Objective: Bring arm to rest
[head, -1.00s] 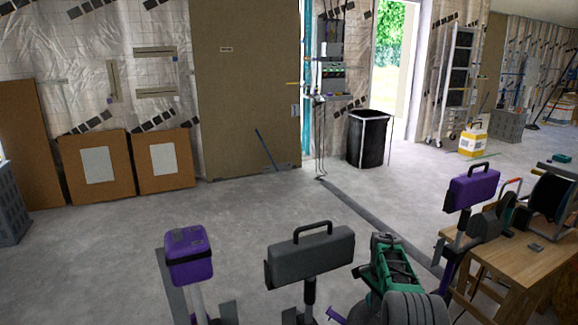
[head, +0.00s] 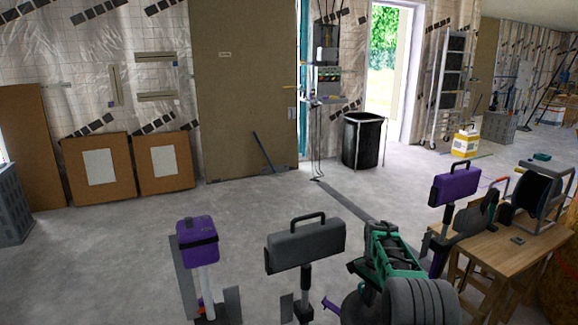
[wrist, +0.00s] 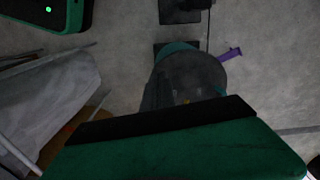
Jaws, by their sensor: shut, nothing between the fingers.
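No separate task object is named; my arm is what matters. A green and black body, which I take to be my gripper (wrist: 165,120), fills the bottom of the wrist view. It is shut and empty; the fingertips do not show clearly. Beyond it in the wrist view is a dark rounded form (wrist: 195,78) with a small purple lever (wrist: 230,54), above bare concrete. In the head view, a green and dark mechanism (head: 392,255) with a ribbed grey cylinder (head: 425,302) stands at lower right. I cannot tell where it meets my arm.
A purple box (head: 198,238) and a grey case (head: 307,243) stand on posts in front. A purple case (head: 453,185) stands beside a wooden table (head: 485,250) with a reel (head: 535,190). A black bin (head: 362,142) is near the doorway. The floor at middle left is clear.

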